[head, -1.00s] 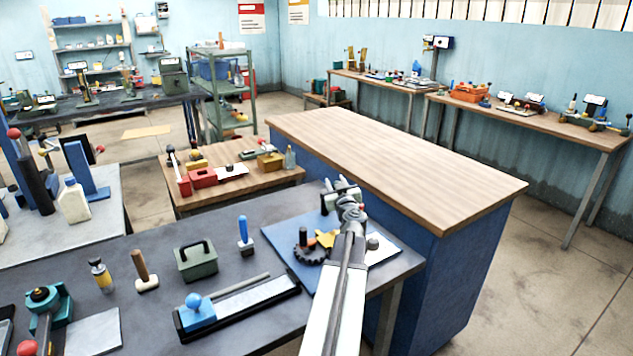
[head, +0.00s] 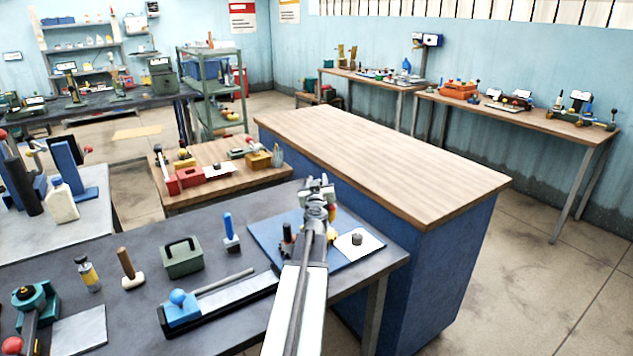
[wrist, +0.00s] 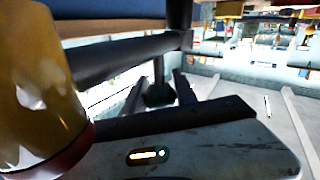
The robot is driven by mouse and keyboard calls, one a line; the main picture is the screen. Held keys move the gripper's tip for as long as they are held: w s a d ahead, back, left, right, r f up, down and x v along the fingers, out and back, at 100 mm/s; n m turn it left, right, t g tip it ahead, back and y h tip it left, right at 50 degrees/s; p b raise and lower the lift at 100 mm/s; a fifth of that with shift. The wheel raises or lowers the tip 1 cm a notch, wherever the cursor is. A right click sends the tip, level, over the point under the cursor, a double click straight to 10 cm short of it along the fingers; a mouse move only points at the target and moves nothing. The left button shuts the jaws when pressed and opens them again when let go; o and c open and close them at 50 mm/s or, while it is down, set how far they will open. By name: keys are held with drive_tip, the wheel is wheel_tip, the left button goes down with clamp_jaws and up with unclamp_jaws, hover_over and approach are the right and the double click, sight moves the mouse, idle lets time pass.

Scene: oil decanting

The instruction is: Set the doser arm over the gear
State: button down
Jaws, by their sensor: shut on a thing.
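My gripper (head: 318,188) is over the back of the blue board (head: 268,240) on the dark bench. It is shut on a small part, taken as the doser arm, which the gripper and my arm mostly hide. I cannot tell whether the doser arm is over the gear. In the wrist view, a yellow cylinder with a red base (wrist: 45,85) stands close at the left, beside dark bars.
A white plate with a black knob (head: 357,240) lies on the board's right. A long blue-knobbed slide (head: 182,308), a green box (head: 182,258), a mallet (head: 130,270) and a blue-handled tool (head: 230,232) stand left. A wood-topped blue counter (head: 400,170) is behind.

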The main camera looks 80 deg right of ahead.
drive_tip(key=shift+w, duration=0.25)
drive_tip(key=c, duration=1)
unclamp_jaws()
drive_tip(key=shift+d, duration=0.1)
drive_tip(key=shift+s, duration=0.1)
drive_tip(key=s+a, duration=0.1)
drive_tip(key=a, duration=0.6)
drive_tip(key=shift+s+a, duration=0.25)
drive_tip(key=shift+a, duration=0.1)
